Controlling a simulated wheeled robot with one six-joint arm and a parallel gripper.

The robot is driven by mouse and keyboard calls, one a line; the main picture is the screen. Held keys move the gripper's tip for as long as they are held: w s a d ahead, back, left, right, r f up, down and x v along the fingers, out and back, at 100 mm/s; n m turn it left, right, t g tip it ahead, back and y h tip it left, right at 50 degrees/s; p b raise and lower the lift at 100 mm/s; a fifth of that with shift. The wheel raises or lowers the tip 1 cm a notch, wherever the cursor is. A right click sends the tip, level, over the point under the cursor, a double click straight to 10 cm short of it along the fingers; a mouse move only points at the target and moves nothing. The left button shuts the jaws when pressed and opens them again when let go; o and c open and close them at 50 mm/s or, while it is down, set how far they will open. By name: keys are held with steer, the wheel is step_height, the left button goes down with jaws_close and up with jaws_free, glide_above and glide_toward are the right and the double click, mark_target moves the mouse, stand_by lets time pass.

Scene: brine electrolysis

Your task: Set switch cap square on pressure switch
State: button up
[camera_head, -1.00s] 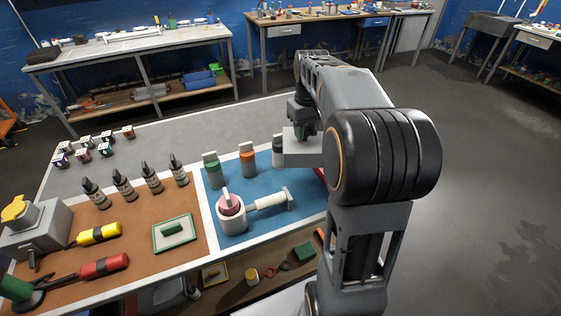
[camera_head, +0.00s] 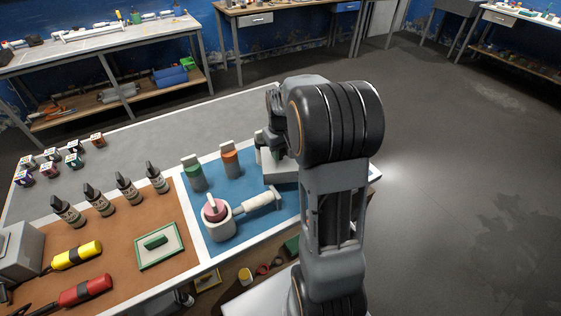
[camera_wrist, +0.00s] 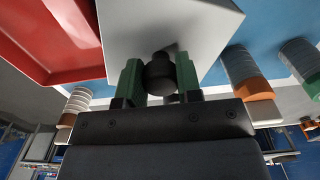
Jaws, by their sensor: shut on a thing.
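My gripper (camera_wrist: 159,78) has green fingers, which are closed on a round black part, apparently the switch cap (camera_wrist: 160,75). The cap is in front of a pale grey box (camera_wrist: 185,25), apparently the pressure switch. I cannot tell whether cap and box touch, or whether the cap is square. In the head view the box (camera_head: 280,173) stands on the blue mat, and my gripper (camera_head: 270,148) is over its back left side. My arm hides much of the gripper and all of the cap there.
A red tray (camera_wrist: 45,40) lies close beside the box. The grey bench area (camera_head: 140,130) behind has free room.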

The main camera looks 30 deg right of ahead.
mark_target(281, 159)
steer(key=shift+f, duration=2.35)
steer(key=shift+f, duration=0.1)
steer(key=o, duration=1.1)
steer(key=shift+c, duration=0.2)
